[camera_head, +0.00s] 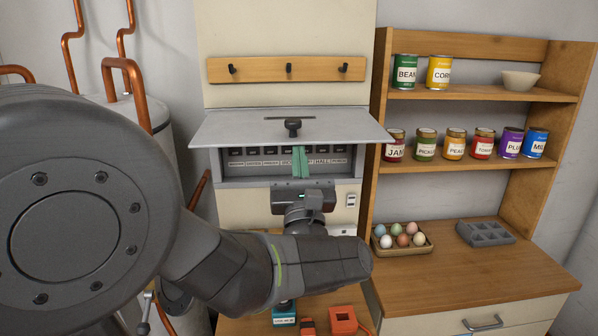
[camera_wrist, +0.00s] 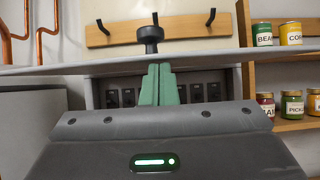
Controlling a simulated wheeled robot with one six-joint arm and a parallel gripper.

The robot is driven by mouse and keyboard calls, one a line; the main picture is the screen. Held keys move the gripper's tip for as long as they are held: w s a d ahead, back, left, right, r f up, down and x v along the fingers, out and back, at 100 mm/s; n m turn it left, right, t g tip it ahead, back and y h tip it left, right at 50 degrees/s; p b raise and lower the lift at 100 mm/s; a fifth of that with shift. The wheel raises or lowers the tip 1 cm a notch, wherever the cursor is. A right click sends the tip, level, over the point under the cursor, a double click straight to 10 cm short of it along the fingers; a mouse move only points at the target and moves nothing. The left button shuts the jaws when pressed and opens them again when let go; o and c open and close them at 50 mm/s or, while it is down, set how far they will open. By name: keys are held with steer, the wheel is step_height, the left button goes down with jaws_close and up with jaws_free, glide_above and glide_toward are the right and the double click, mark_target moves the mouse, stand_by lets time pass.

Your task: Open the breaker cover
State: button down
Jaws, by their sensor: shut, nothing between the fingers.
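The breaker cover (camera_head: 235,128) is a grey flap swung up and standing out roughly level above the breaker box (camera_head: 232,182). A black knob (camera_head: 292,127) sits on it near its front edge. In the wrist view the cover (camera_wrist: 215,60) shows nearly edge-on, with the knob (camera_wrist: 150,36) above it. A row of dark breakers (camera_head: 262,150) with labels is exposed below. My gripper (camera_head: 300,161) has its green fingers together and empty, pointing up under the cover in front of the breakers. They also show in the wrist view (camera_wrist: 157,84). Whether the fingertips touch the cover is unclear.
A wooden shelf (camera_head: 470,96) with cans and a bowl stands at the right. An egg tray (camera_head: 402,246) and a grey holder (camera_head: 485,233) sit on its counter. Copper pipes and a tank (camera_head: 150,120) stand at the left. A hook rail (camera_head: 287,69) is above the cover.

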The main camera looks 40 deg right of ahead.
steer(key=shift+r, duration=0.55)
steer(key=shift+f, duration=0.1)
steer(key=b+v, duration=0.6)
steer(key=v, duration=0.5)
steer(key=shift+s+a+b, duration=0.15)
steer(key=shift+s+b, duration=0.1)
steer(key=shift+b, duration=0.05)
steer(key=shift+f, duration=0.1)
